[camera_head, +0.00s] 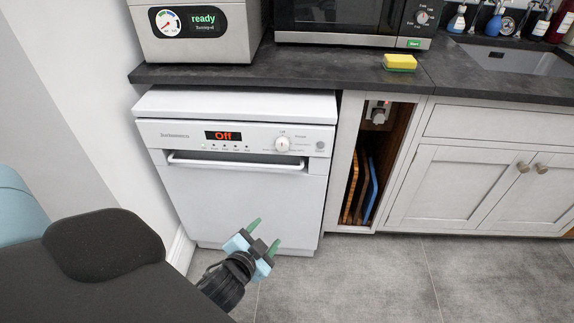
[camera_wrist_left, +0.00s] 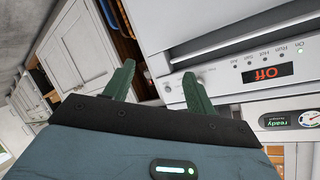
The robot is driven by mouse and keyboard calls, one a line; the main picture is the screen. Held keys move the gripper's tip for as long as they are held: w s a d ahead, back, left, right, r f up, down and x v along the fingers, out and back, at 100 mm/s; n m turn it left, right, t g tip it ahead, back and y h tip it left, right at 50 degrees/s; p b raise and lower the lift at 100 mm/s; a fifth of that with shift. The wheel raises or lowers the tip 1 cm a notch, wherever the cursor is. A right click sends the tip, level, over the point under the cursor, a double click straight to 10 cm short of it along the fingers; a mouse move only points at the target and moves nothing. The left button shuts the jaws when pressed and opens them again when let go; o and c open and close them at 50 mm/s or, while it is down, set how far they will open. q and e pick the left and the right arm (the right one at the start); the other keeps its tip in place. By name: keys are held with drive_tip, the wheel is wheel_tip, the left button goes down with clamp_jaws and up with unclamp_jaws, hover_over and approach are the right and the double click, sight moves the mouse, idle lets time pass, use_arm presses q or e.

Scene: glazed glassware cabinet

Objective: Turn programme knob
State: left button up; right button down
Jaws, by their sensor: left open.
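The white programme knob (camera_head: 282,144) is on the right half of the white dishwasher's (camera_head: 247,200) control panel, right of a red display (camera_head: 223,135) reading "Off". My left gripper (camera_head: 264,234) is open and empty, with green fingers apart, in front of the lower door and well below the knob in the head view. In the left wrist view, the open fingers (camera_wrist_left: 158,68) are seen against the panel's end. The display (camera_wrist_left: 265,72) appears upside down there, and the knob seems hidden behind one finger. My right gripper is not in view.
A door handle (camera_head: 232,162) crosses the dishwasher below the panel. A dark worktop (camera_head: 200,75) above carries a microwave (camera_head: 350,20), a box appliance (camera_head: 192,48) and a yellow sponge (camera_head: 400,62). An open niche with boards (camera_head: 368,190) stands right; a wall is close left.

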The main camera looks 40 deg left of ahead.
use_arm(q)
drive_tip(key=w+a+r+t+y+b, duration=0.2)
drive_tip(key=w+a+r+b, duration=0.15)
drive_tip(key=w, duration=0.35)
drive_tip(key=t+y+b, duration=0.1)
drive_tip(key=y+b, duration=0.2)
approach(282, 147)
drive_tip(key=shift+n, duration=0.3)
drive_tip(key=shift+b+x, duration=0.4)
drive_tip(key=shift+x, duration=3.6)
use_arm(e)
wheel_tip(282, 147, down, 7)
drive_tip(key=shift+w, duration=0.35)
use_arm(q)
drive_tip(key=shift+a, duration=0.1)
